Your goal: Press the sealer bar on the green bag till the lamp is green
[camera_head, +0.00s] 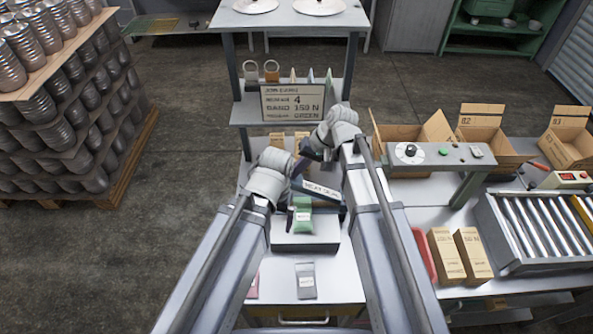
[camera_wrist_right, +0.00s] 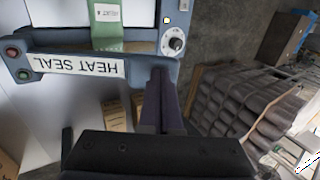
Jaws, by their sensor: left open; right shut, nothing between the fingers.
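The sealer bar, lettered HEAT SEAL, lies across the sealer between my grippers (camera_head: 322,190); it also shows in the right wrist view (camera_wrist_right: 75,65). The green bag (camera_head: 303,220) sits upright in front of the bar; in the right wrist view the bag (camera_wrist_right: 107,38) runs in under it.
A grey packet (camera_head: 306,281) lies on the table in front of the sealer. A sign (camera_head: 292,103) stands behind. Brown boxes (camera_head: 446,256) and a roller conveyor (camera_head: 540,230) are at the right. A stack of cans (camera_head: 75,110) is at the left.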

